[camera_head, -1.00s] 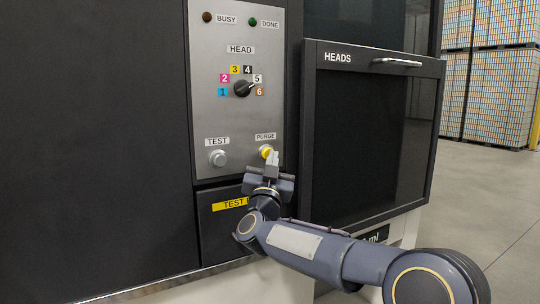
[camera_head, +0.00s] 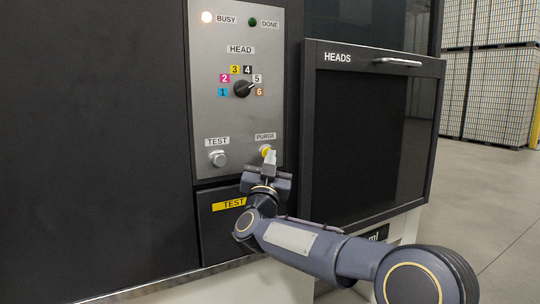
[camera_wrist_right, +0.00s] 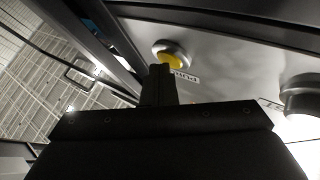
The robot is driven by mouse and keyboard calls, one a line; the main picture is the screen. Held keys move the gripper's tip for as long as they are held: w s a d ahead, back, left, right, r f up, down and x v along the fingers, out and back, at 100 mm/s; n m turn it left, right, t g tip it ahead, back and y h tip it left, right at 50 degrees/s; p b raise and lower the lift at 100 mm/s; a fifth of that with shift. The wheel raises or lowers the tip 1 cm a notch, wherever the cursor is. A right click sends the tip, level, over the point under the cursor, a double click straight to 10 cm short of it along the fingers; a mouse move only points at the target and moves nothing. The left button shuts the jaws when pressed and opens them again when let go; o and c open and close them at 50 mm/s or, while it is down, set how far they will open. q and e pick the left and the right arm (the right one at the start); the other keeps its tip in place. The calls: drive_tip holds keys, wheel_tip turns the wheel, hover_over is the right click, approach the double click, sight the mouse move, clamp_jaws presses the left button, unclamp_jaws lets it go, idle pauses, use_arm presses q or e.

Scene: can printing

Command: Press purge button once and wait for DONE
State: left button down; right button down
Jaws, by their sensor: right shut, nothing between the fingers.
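The yellow purge button (camera_head: 265,150) sits on the grey control panel (camera_head: 215,112) under the PURGE label. My right gripper (camera_head: 270,158) is shut and empty, its fingertips at the button's lower right. In the right wrist view the fingers (camera_wrist_right: 160,82) reach up to the lower edge of the yellow button (camera_wrist_right: 172,58) and cover part of it. I cannot tell whether they touch it. The BUSY lamp (camera_head: 207,17) is lit bright. The green DONE lamp (camera_head: 252,22) is dark. My left gripper is not in view.
A silver TEST button (camera_head: 218,158) is left of the purge button. The HEAD dial (camera_head: 243,89) is above it, pointing near 5. The dark HEADS door (camera_head: 370,130) with a handle (camera_head: 397,62) juts out at the right. Stacked pallets (camera_head: 490,80) stand far behind.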

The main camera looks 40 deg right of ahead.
drive_tip(key=shift+s+a+b, duration=0.2)
drive_tip(key=shift+s+b, duration=0.5)
drive_tip(key=shift+s, duration=0.55)
drive_tip(key=shift+s+f, duration=0.1)
drive_tip(key=s, duration=0.1)
drive_tip(key=s+b, duration=0.1)
drive_tip(key=s, duration=0.1)
drive_tip(key=s+b, duration=0.1)
drive_tip(key=shift+s+a, duration=0.25)
drive_tip(key=shift+s, duration=0.15)
idle(0.3)
